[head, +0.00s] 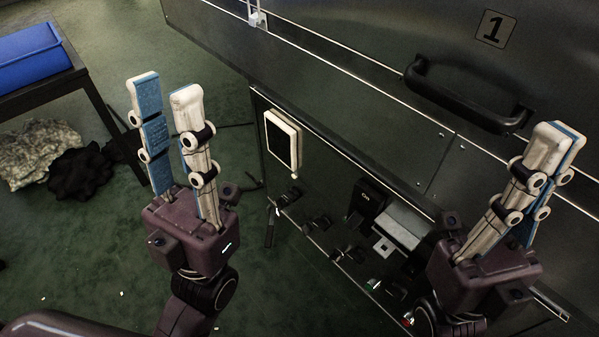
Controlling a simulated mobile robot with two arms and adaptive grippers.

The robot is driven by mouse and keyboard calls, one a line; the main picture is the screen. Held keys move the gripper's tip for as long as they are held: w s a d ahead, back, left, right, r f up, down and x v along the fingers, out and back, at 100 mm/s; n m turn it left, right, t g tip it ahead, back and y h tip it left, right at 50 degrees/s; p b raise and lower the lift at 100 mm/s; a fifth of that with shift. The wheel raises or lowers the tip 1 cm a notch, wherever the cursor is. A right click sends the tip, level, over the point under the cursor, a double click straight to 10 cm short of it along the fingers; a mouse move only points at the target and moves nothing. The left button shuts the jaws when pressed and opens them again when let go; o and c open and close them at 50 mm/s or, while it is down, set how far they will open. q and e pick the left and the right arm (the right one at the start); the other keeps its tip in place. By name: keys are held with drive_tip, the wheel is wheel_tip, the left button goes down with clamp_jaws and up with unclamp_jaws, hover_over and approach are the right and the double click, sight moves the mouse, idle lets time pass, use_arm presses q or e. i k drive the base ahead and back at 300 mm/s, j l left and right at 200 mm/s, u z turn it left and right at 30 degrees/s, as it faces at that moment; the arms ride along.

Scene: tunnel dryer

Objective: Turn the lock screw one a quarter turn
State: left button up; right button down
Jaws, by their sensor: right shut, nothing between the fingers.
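My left gripper (166,92) is open and empty. Its two fingers point up, apart, over the green floor to the left of the machine. My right gripper (558,130) is shut with nothing in it. Its fingers point up in front of the metal housing at the right. I cannot pick out lock screw one with certainty. A plate marked "1" (495,29) is on the housing, above a black bar handle (467,94). Small screw-like dots (441,134) show on the panel below the handle. My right gripper and arm hide part of the machine.
A dark lower panel carries a white-framed screen (282,140), a black box (369,201), a pale box (402,222) and several small dark fittings. A blue crate (30,58) stands on a table at the upper left. Pale and black heaps lie on the floor below it.

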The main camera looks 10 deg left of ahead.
sight(258, 182)
drive_tip(key=j+z, duration=0.65)
drive_tip(key=z, duration=0.15)
drive_tip(key=j+z, duration=0.4)
drive_tip(key=k+j+z, duration=0.1)
drive_tip(key=z, duration=0.3)
drive_tip(key=k+j+z, duration=0.15)
drive_tip(key=j+z, duration=0.25)
